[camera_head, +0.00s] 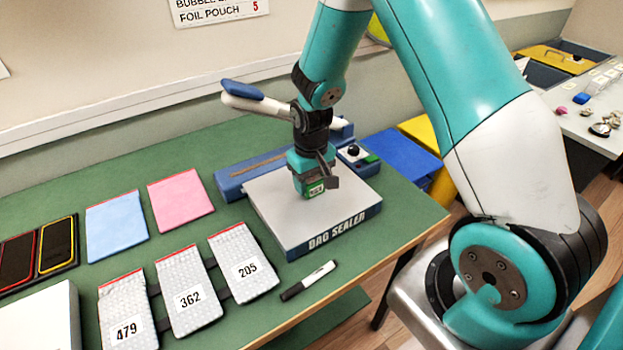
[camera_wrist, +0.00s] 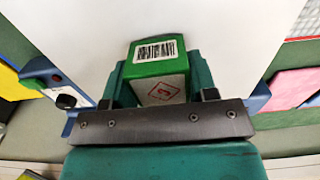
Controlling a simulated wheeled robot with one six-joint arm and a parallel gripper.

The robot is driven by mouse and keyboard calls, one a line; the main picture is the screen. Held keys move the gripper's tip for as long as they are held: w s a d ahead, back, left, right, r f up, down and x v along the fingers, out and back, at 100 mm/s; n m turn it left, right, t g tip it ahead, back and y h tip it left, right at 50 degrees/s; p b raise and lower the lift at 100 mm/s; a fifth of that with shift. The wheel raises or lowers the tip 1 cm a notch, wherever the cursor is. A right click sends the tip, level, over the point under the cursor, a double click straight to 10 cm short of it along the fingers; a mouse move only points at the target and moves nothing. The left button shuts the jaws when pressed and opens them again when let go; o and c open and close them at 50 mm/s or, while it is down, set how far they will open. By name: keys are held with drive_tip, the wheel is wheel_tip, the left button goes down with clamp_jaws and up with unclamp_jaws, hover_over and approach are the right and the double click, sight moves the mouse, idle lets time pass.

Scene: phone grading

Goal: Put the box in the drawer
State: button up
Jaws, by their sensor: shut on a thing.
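My gripper (camera_head: 312,186) is shut on a small green and white box (camera_head: 316,189), just above the grey top of the bag sealer (camera_head: 280,205). In the wrist view the box (camera_wrist: 157,68) sits between the teal fingers (camera_wrist: 160,82). It shows a barcode on its green face and a red diamond mark on a white face. Whether it touches the sealer's top is hard to tell. No drawer shows clearly; a yellow panel with a handle (camera_head: 553,58) beside dark recesses is at the far right, and I cannot tell whether it is one.
White pouches numbered 479, 362 and 205 (camera_head: 247,268) lie on the green table, with a marker (camera_head: 308,281) near its front edge. Blue (camera_head: 117,226) and pink (camera_head: 180,198) pouches lie behind. Blue (camera_head: 400,155) and yellow bins stand right of the table. A white side table (camera_head: 585,120) holds small items.

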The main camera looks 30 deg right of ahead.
drive_tip(key=shift+f, duration=0.25)
drive_tip(key=o, duration=0.9)
